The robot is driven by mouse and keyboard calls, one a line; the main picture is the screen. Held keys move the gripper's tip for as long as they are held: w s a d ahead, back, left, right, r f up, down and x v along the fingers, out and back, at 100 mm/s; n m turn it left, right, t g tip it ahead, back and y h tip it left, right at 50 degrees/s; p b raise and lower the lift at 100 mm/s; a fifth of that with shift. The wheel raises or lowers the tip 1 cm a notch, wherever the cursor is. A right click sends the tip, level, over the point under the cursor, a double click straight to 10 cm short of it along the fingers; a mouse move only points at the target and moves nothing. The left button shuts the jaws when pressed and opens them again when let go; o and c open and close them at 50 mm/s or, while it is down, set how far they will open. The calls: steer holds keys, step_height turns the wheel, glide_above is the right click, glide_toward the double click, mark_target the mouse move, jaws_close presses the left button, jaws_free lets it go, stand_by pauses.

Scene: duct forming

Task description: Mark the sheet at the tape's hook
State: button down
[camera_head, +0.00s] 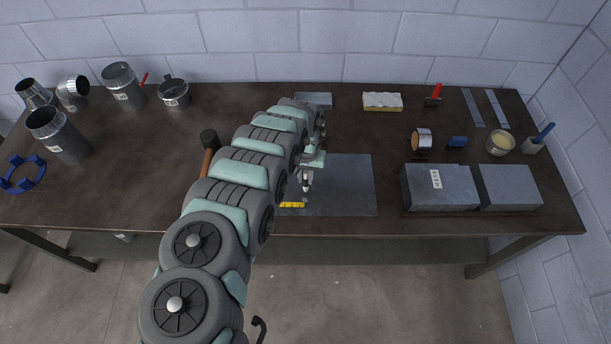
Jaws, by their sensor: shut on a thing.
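The grey metal sheet (345,190) lies flat on the dark workbench, its left part hidden behind my arm. A yellow tape (292,205) lies at the sheet's front left edge; its left end is hidden by my arm, and its hook is too small to make out. My gripper (307,184) is over the sheet, above and right of the tape in the picture. It is shut on a small, thin, light-coloured tool (306,187) with a dark tip, pointing down. I cannot tell whether the tip touches the sheet.
A mallet (209,142) lies left of my arm. Grey blocks (440,188) stand right of the sheet. Behind them are a tape roll (422,139), a blue item (457,142) and a pot (500,143). Duct pieces (122,84) stand at the left. The bench behind the sheet is mostly clear.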

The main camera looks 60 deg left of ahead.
steer(key=shift+f, duration=0.6)
stand_by(1.9)
steer(key=shift+r+p, duration=2.3)
steer(key=shift+r, duration=1.3)
